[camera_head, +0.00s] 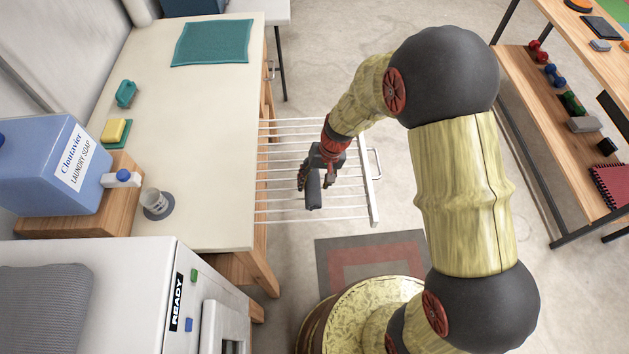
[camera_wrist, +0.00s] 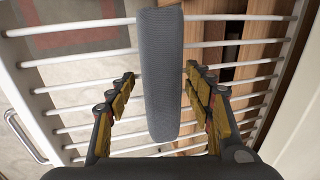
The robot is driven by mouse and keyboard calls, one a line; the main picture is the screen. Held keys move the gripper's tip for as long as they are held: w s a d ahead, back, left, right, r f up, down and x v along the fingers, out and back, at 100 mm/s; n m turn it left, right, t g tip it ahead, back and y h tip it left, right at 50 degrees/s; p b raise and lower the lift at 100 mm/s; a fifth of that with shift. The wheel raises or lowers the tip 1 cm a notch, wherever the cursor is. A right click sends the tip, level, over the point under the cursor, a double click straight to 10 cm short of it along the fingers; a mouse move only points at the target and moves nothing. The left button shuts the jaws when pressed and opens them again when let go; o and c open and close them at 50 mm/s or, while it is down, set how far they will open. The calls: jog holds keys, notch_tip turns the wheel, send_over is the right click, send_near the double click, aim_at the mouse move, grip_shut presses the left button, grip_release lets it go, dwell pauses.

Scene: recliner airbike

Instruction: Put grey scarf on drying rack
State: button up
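The grey scarf (camera_head: 313,192) is a narrow grey strip of ribbed fabric at the white drying rack (camera_head: 373,200). In the wrist view the scarf (camera_wrist: 161,70) runs lengthwise across the rack's bars (camera_wrist: 75,85). It appears to lie over them; the exact contact is hard to tell. My gripper (camera_head: 318,178) is above the rack, its fingers pointing down. In the wrist view my gripper (camera_wrist: 159,78) is open, with one set of fingers on each side of the scarf and gaps showing between them and the fabric.
The rack juts from the right side of a pale table (camera_head: 200,130). A grey ribbed cloth (camera_head: 40,310) lies on the white machine at lower left. A shelf (camera_head: 570,150) stands right.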

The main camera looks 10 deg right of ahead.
jog(key=shift+o, duration=1.1)
jog(key=shift+r, duration=0.1)
jog(key=shift+r, duration=0.25)
jog(key=s+d+r+t+h+p, duration=0.1)
jog(key=s+d+r+p, duration=0.2)
jog(key=r, duration=1.1)
jog(key=s+d+r+t, duration=0.25)
jog(key=d+r, duration=0.25)
jog(key=r, duration=0.9)
jog(key=s+d+r+t+h, duration=0.1)
jog(key=s+d+r, duration=0.2)
jog(key=s, duration=0.4)
jog(key=s+d+r+t, duration=0.1)
jog(key=s+d+r, duration=0.2)
jog(key=s+r, duration=0.2)
jog(key=shift+s+r+h, duration=0.4)
jog(key=shift+s, duration=0.8)
